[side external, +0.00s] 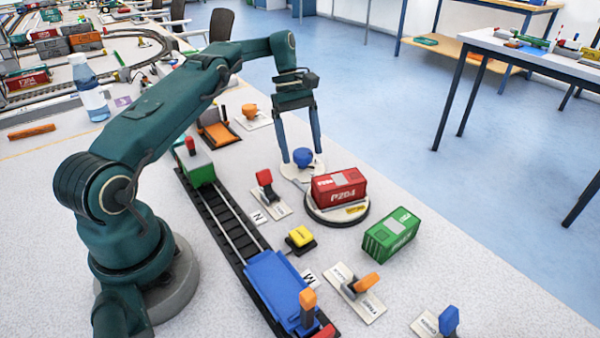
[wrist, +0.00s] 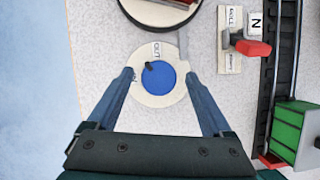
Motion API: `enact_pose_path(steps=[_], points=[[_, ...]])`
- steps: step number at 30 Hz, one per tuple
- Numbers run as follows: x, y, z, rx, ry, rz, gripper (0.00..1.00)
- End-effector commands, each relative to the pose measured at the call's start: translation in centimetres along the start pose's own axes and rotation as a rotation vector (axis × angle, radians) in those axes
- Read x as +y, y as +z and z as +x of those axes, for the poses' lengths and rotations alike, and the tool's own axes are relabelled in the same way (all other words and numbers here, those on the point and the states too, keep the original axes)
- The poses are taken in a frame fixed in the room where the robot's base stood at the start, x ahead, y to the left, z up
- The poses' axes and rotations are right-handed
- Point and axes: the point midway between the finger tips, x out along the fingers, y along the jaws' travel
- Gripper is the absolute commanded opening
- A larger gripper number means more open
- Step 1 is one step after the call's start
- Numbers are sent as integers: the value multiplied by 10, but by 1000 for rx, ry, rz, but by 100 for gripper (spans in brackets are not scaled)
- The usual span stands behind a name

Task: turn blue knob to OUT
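The blue knob (side external: 303,159) stands on a round cream dial plate (side external: 289,174). In the wrist view the knob (wrist: 160,80) shows a dark pointer mark near its upper left edge. The word OUT (wrist: 156,50) is printed on the plate above the knob, slightly right of the mark. Another marking at the plate's left is partly hidden by a finger. My gripper (wrist: 158,76) is open, with one finger on each side of the knob and a gap to it on both sides. In the side view my gripper (side external: 302,154) reaches down over the knob.
A red container (side external: 338,187) sits on a round black turntable (side external: 337,215) close to the dial. A green container (side external: 391,233), a red lever (side external: 265,180) and a yellow button (side external: 300,236) are nearby. A rail track (side external: 225,225) with a blue wagon (side external: 278,285) runs alongside.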

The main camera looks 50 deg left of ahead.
Motion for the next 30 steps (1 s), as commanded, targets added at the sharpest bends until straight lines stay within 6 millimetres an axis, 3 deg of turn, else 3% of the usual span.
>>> enact_pose_path(steps=[14, 30], points=[[0, 0, 0, 0, 19, -40, 84], [-2, 0, 0, 0, 139, -331, 84]])
